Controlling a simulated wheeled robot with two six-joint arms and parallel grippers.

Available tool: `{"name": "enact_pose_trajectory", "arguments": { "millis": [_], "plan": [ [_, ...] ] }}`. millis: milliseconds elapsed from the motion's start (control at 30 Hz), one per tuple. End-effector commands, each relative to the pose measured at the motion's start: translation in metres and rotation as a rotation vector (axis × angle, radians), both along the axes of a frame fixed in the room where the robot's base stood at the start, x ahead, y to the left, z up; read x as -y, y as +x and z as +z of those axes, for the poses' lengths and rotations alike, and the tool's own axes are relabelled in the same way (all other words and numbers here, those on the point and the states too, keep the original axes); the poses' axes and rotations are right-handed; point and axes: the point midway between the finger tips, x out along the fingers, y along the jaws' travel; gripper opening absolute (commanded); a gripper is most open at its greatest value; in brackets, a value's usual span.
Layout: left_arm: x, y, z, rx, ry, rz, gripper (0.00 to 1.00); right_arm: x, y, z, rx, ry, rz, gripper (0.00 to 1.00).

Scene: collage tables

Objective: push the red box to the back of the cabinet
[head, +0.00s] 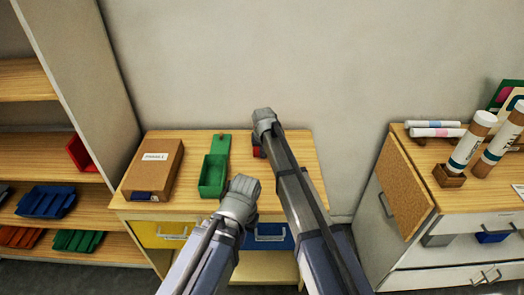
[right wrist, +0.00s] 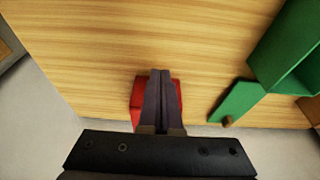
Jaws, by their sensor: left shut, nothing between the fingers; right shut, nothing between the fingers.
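The red box (head: 257,152) is on the wooden top of the cabinet (head: 295,145), mostly hidden behind my right arm in the head view. In the right wrist view the red box (right wrist: 139,100) is partly covered by the fingers, near the cabinet's back edge. My right gripper (head: 263,114) is shut and empty; its fingers (right wrist: 163,73) overlap the box in the picture, and I cannot tell whether they touch it. My left gripper (head: 243,185) is shut and empty, over the front part of the cabinet, to the right of the green box.
An open green box (head: 213,177) and a brown box (head: 153,168) stand left of the red box. A shelf with coloured trays (head: 47,201) is at far left.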

Motion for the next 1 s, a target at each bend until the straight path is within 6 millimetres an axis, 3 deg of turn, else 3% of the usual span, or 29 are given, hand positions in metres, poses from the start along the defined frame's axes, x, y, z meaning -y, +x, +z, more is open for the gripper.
{"name": "enact_pose_trajectory", "arguments": {
  "millis": [33,400,733,867,1000],
  "plan": [
    [0.0,0.0,0.017,0.0,0.0,0.0,0.0,0.0,-0.003,0.017,0.0,0.0,0.0,0.0],
    [0.0,0.0,0.069,0.0,0.0,-0.001,0.0,0.0,-0.019,0.068,0.0,0.0,-0.001,0.0],
    [0.0,0.0,0.076,0.0,0.0,-0.002,0.0,0.001,-0.03,0.075,-0.005,-0.003,0.004,0.0],
    [0.0,0.0,0.084,0.0,0.0,-0.001,0.0,0.005,-0.082,0.081,-0.047,-0.025,0.045,0.0],
    [0.0,0.0,0.097,0.0,0.0,-0.001,0.0,0.017,-0.176,0.091,-0.133,-0.067,0.126,0.0]
  ]
}}
